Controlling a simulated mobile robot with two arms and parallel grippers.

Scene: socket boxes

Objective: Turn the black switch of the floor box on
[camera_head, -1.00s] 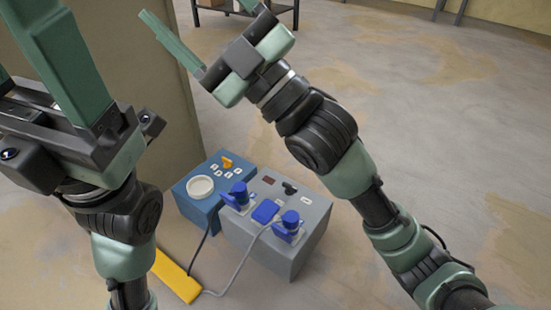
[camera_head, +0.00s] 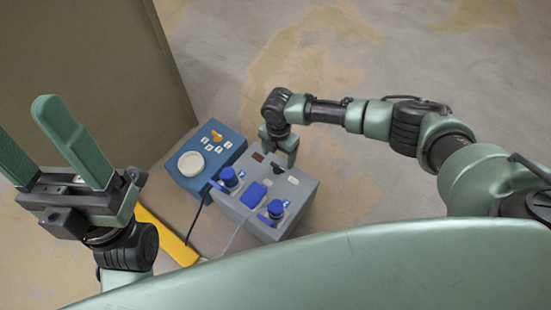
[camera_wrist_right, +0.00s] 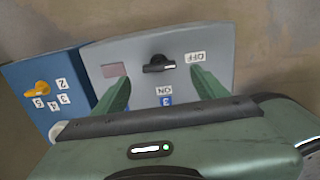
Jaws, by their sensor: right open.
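The grey floor box (camera_head: 300,190) stands on the floor at the middle of the head view. Its black switch (camera_wrist_right: 158,64) shows in the right wrist view, with the white mark on its handle pointing right, towards the OFF label (camera_wrist_right: 195,57). The ON label (camera_wrist_right: 164,90) lies below the switch. My right gripper (camera_wrist_right: 160,88) is open and empty, its fingers pointing at the box top on either side of the switch area, apart from the knob. In the head view it hangs over the box's far side. My left gripper (camera_head: 24,115) is open and empty at the left.
A blue box (camera_head: 206,160) with an orange knob and a round white socket adjoins the grey box on its left. Blue plugs (camera_head: 229,178) and cables rise from the grey box. A yellow strip (camera_head: 165,236) lies on the floor. A wall (camera_head: 90,70) stands behind left.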

